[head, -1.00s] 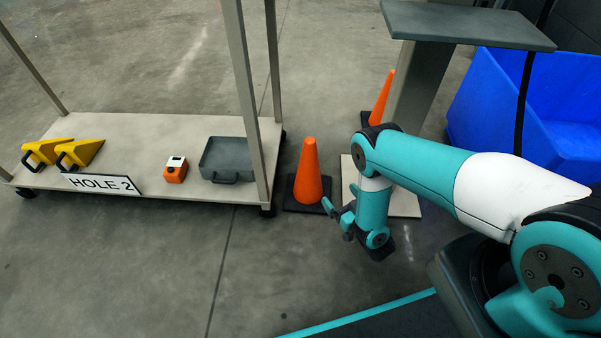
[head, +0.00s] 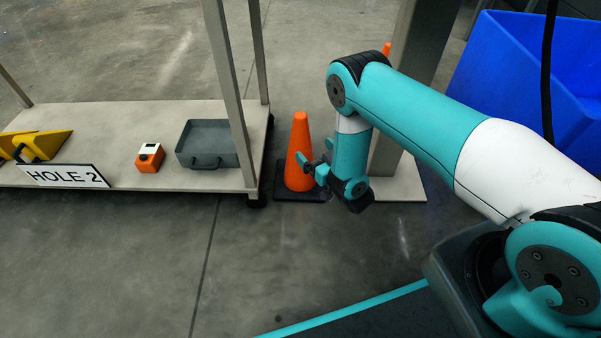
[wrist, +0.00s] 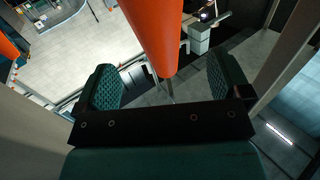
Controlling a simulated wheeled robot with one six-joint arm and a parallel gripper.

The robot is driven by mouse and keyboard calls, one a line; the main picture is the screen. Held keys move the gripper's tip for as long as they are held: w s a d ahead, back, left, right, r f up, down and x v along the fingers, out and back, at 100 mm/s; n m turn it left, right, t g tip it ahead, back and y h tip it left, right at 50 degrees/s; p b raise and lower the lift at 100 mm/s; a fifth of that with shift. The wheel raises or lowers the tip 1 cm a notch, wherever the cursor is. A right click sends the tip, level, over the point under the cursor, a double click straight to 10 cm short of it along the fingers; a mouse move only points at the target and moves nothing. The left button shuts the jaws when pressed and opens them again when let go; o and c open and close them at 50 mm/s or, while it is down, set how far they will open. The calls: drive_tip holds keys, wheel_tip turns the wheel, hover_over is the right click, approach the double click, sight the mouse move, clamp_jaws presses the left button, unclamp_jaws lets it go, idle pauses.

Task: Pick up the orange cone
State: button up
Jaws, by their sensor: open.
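The near orange cone (head: 300,135) stands upright on its dark square base (head: 296,194), just right of the low cart. My gripper (head: 312,168) is open at the cone's right side, and part of it overlaps the cone in the head view. In the wrist view the cone (wrist: 152,35) shows large, its narrow end lying toward the gap between the two green-padded fingers of my gripper (wrist: 165,82). I cannot tell whether either finger touches it. A second orange cone (head: 386,48) is mostly hidden behind my arm.
A grey stand (head: 408,180) and blue bin (head: 515,75) are right.

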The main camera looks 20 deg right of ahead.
sight(306, 139)
drive_tip(key=b+x, duration=0.1)
drive_tip(key=x, duration=0.2)
drive_tip(key=b+x, duration=0.2)
drive_tip(key=b, duration=0.1)
drive_tip(key=b+x, duration=0.1)
drive_tip(key=x, duration=0.1)
drive_tip(key=shift+w+f, duration=0.15)
drive_tip(key=shift+f, duration=0.15)
drive_tip(key=shift+w+a+r+b, duration=0.1)
drive_tip(key=shift+w+r+b, duration=0.2)
drive_tip(key=shift+w+b, duration=0.25)
drive_tip(key=c, duration=1.7)
drive_tip(key=shift+r, duration=0.1)
